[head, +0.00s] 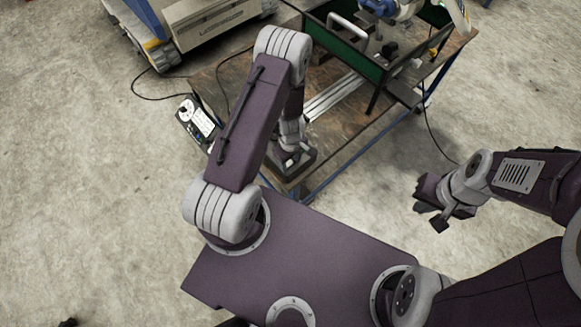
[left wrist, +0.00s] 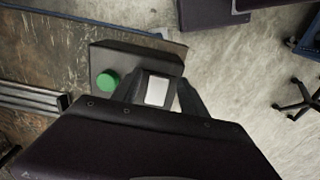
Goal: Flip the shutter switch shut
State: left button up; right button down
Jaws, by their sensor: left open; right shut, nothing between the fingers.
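A dark switch box (left wrist: 140,55) sits at the corner of the wooden table in the left wrist view; part of it shows in the head view (head: 300,168). It bears a round green button (left wrist: 108,80) and a pale rectangular rocker in a dark frame, which looks like the shutter switch (left wrist: 157,91). Which way the rocker is tipped I cannot tell. My left gripper (left wrist: 158,96) is open over the box, one finger on each side of the rocker; contact is unclear. My right gripper (head: 432,204) is shut and empty, off to the right over the floor.
The wooden table (head: 225,85) carries metal rails (head: 335,95) and a green-walled frame (head: 345,45). A small control panel (head: 196,118) with a cable is at its left edge. A large grey machine (head: 205,22) stands behind. The floor on the right is largely clear.

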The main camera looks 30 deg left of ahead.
pick_arm(q)
jog(key=shift+a+f, duration=0.1)
jog(key=shift+f, duration=0.35)
jog(key=shift+r, duration=0.1)
pick_arm(e)
jog(key=shift+a+f, duration=0.1)
jog(key=shift+f, duration=0.2)
